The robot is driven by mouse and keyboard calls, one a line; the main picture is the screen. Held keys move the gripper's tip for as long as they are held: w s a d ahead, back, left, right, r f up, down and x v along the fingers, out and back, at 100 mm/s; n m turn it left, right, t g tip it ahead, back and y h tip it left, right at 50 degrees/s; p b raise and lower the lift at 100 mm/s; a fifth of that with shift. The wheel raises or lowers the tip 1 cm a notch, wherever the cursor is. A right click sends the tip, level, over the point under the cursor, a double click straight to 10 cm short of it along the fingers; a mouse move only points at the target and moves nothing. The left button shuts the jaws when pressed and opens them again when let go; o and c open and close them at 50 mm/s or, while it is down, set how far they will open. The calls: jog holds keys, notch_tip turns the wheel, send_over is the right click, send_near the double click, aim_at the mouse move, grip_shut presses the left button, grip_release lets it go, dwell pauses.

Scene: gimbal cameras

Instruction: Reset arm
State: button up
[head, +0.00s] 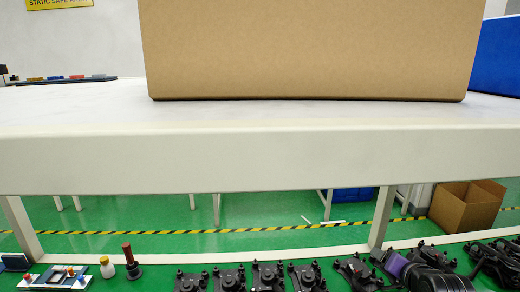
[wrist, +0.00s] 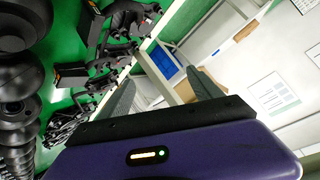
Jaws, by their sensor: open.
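My gripper (wrist: 160,76) shows in the wrist view with its two grey fingers spread apart. Nothing is visible between them. Its purple wrist body fills the bottom of that view, with a small lit indicator on it. In the head view, a purple and black part of my arm (head: 398,266) shows low at the right, in front of the lower shelf; the fingers cannot be made out there.
A large cardboard box (head: 310,50) stands on the white table (head: 250,160), with a blue bin (head: 498,55) to its right. Several black gimbal cameras (head: 270,277) line the lower surface near my arm. An open carton (head: 467,207) sits on the green floor behind.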

jog(key=s+a+f+n+t+b, duration=0.1)
jog(key=s+a+t, duration=0.2)
jog(key=s+a, duration=0.45)
jog(key=s+a+f+n+t+b, duration=0.1)
jog(key=s+a+n+t, duration=0.2)
jog(key=s, duration=0.7)
jog(key=s+a+n, duration=0.1)
jog(key=s+a, duration=0.1)
jog(key=s, duration=0.9)
jog(key=s+a+f+n+g+y+b, duration=0.1)
jog(key=s+a, duration=0.2)
jog(key=s, duration=0.8)
jog(key=s+a+n+g+y+b, duration=0.1)
jog(key=s+a+n, duration=0.1)
jog(key=s, duration=0.9)
jog(key=shift+s+a+f, duration=0.2)
jog(key=shift+a+f, duration=0.05)
jog(key=shift+f, duration=0.05)
